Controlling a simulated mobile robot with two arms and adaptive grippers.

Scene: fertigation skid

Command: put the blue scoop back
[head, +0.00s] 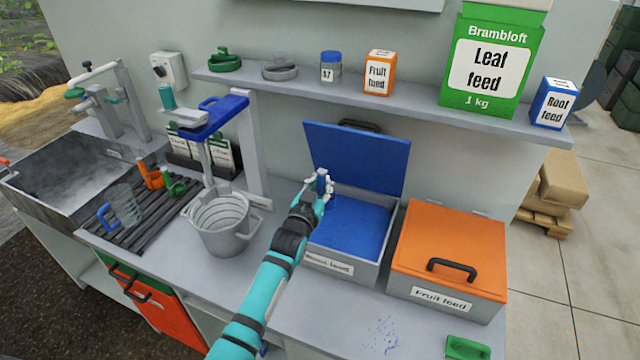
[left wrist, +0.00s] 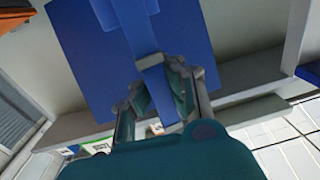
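My left gripper (head: 320,186) is at the left side of the open feed bin (head: 342,264), above the blue feed (head: 350,228). In the left wrist view the left gripper (left wrist: 158,88) has its fingers on both sides of a blue handle (left wrist: 157,94), seemingly closed on it. The handle leads to a wider blue part, which looks like the blue scoop; in the head view only a small blue piece shows at the fingers. The bin's blue lid (head: 358,157) stands open behind. My right gripper is not in view.
An orange-lidded fruit feed bin (head: 450,240) stands right of the open bin. A grey bucket (head: 222,225) is to the left. A shelf (head: 400,105) with boxes runs above. A green item (head: 467,347) and blue spilled grains (head: 383,335) lie in front.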

